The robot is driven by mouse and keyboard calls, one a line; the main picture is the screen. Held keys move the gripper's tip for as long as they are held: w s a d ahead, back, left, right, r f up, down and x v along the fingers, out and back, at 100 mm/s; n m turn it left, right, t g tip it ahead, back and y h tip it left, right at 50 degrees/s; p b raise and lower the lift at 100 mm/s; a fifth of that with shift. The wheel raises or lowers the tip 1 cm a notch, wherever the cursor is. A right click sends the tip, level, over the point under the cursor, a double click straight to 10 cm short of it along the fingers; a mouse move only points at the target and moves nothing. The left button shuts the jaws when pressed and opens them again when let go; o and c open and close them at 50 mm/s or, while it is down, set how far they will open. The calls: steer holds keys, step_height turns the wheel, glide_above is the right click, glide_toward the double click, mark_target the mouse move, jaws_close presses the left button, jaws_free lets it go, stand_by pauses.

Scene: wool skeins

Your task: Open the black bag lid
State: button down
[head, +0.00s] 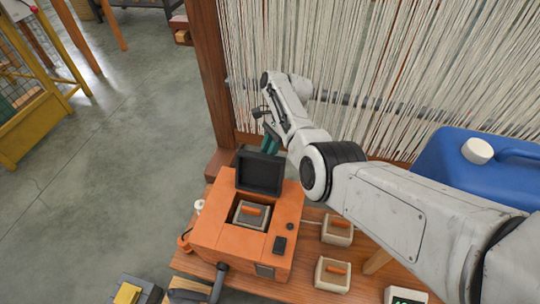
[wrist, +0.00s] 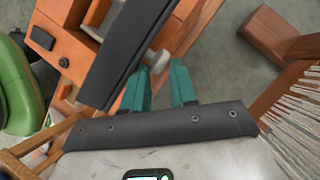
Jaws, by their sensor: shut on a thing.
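The black lid (head: 259,172) stands upright, open, at the back of an orange box (head: 220,235). The open top shows a pale block with an orange bar (head: 250,211) inside. My gripper (head: 269,143) is behind the lid, its teal fingers partly hidden by the lid. In the wrist view the lid (wrist: 125,50) is a dark slab at upper left. There my gripper (wrist: 161,66) has its fingertips around a grey knob (wrist: 158,61) beside the lid, shut on it. The contact itself is small and partly hidden.
A blue jug (head: 470,165) stands at far right. A loom with hanging threads (head: 330,60) rises behind my arm. The grey floor (head: 120,150) at left is open.

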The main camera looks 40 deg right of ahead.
steer(key=f+b, duration=0.1)
steer(key=a+f+y+b, duration=0.1)
steer(key=f, duration=0.1)
steer(key=shift+s+a+f+g, duration=0.15)
steer(key=shift+f+g, duration=0.15)
steer(key=shift+f+b, duration=0.1)
steer(key=shift+b, duration=0.25)
steer(key=shift+a+f, duration=0.1)
steer(key=shift+w+r, duration=0.4)
steer(key=shift+w, duration=0.05)
steer(key=c, duration=0.8)
jaws_free()
steer(key=shift+w+d+r, duration=0.2)
steer(key=shift+s+d+r, duration=0.15)
steer(key=shift+d, duration=0.05)
steer(key=shift+v, duration=4.8)
